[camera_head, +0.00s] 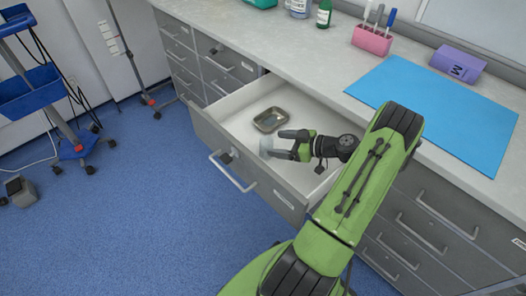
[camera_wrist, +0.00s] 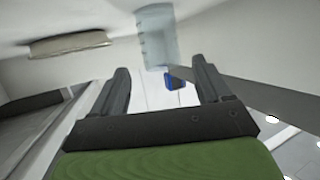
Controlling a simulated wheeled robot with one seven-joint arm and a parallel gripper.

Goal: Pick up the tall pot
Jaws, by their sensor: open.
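The tall pot, a pale translucent cup (camera_head: 265,147), stands inside the open drawer near its front wall. In the wrist view the pot (camera_wrist: 156,40) appears just beyond the fingertips, roughly in line with the gap between them. My gripper (camera_head: 279,145) is inside the drawer area, right of the pot, with its fingers pointing left at it. The gripper (camera_wrist: 160,75) is open, with nothing between its fingers. I cannot tell whether a fingertip touches the pot.
A metal tray (camera_head: 270,120) lies in the drawer (camera_head: 236,105) behind the pot; it also shows in the wrist view (camera_wrist: 68,44). The drawer walls surround the gripper. The counter above holds a blue mat (camera_head: 440,115), a pink holder (camera_head: 372,41) and a purple box (camera_head: 458,64).

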